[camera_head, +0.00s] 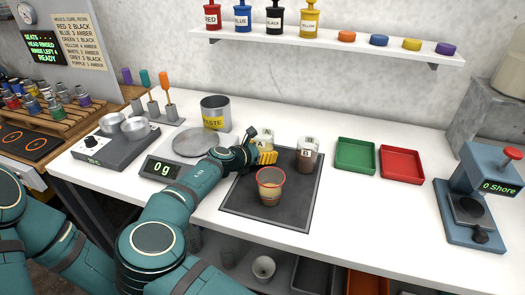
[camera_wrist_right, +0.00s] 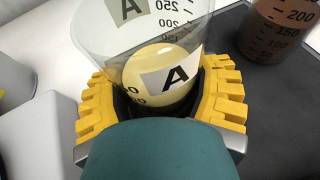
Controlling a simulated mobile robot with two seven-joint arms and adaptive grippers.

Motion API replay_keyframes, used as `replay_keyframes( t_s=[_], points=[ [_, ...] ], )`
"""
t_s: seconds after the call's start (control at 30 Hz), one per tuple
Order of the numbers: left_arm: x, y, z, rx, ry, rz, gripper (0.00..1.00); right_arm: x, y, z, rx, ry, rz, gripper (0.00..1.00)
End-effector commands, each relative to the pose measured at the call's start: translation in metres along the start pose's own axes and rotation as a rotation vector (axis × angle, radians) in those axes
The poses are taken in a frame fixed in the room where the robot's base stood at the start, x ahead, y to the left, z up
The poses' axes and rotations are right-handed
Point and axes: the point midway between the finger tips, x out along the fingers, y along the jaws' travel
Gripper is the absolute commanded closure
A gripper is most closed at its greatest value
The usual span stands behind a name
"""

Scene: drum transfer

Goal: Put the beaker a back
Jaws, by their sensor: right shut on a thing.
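Beaker a (camera_head: 264,134) is clear, marked "A", and has pale yellow contents. In the right wrist view it fills the upper middle (camera_wrist_right: 148,62), between the yellow finger pads. My right gripper (camera_head: 263,156) is shut on it at the back left of the dark mat (camera_head: 238,196). I cannot tell whether its base touches the mat. Beaker b (camera_head: 306,157), with brown contents, stands just to the right; it also shows in the wrist view (camera_wrist_right: 279,32). A red-rimmed cup (camera_head: 270,187) stands in front on the mat. My left gripper is out of view.
A scale (camera_head: 164,172) reading 0 g and a waste can (camera_head: 215,112) are left of the mat. Green (camera_head: 355,156) and red (camera_head: 402,164) trays lie to the right, before a Shore tester (camera_head: 475,200). A shelf (camera_head: 340,41) with bottles hangs above. The front right table is clear.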

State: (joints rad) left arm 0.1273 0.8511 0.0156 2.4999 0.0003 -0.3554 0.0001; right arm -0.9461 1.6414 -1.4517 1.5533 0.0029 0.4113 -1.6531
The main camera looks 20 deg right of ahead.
Motion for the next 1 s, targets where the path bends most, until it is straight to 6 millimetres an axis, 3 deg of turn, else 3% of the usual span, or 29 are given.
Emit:
replay_keyframes(
  t_s=[0.03, 0.1, 0.47, 1.0],
  points=[
    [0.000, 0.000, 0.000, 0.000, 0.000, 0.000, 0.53, 0.000, 0.000, -0.001, -0.001, 0.000, 0.000, 0.19],
    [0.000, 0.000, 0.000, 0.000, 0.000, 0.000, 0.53, 0.000, 0.000, -0.001, -0.001, 0.000, 0.000, 0.00],
    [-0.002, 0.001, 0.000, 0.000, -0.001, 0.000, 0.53, -0.004, 0.000, 0.003, 0.001, 0.000, 0.001, 0.00],
    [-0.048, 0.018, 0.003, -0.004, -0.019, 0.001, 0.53, -0.101, 0.000, 0.005, -0.001, 0.001, 0.001, 0.00]
  ],
)
